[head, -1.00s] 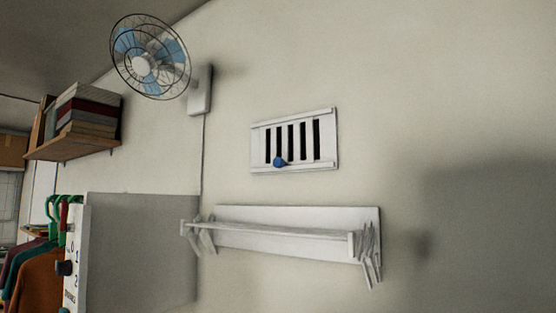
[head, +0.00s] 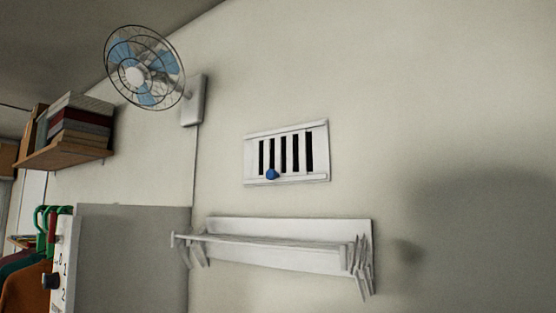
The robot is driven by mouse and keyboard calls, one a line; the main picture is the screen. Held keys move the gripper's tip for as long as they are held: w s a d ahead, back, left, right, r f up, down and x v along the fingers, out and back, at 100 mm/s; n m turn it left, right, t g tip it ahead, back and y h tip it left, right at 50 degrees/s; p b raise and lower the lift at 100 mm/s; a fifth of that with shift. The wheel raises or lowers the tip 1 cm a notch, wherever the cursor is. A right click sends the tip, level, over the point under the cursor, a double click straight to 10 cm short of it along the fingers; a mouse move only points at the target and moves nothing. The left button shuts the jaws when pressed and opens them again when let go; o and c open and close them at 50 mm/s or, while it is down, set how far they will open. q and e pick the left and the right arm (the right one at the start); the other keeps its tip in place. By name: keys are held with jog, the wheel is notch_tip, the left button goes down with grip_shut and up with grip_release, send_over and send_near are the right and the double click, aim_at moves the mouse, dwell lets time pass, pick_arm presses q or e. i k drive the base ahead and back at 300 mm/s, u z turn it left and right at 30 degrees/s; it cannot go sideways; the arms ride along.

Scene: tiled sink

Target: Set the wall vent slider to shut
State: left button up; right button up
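A white wall vent (head: 288,128) is fixed on the wall near the middle of the head view. Several dark upright slots show in it, so it looks open. A blue slider knob (head: 271,174) sits at the vent's lower edge, left of its middle. Neither of my grippers is in view, and nothing touches the vent or the knob.
A white wall rack (head: 290,262) juts out just below the vent. A wall fan (head: 145,70) is at upper left, with a shelf of books (head: 65,152) beyond it. A grey panel (head: 135,255) stands at lower left. The wall right of the vent is bare.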

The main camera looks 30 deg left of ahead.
aim_at(269, 174)
jog(key=u, duration=1.05)
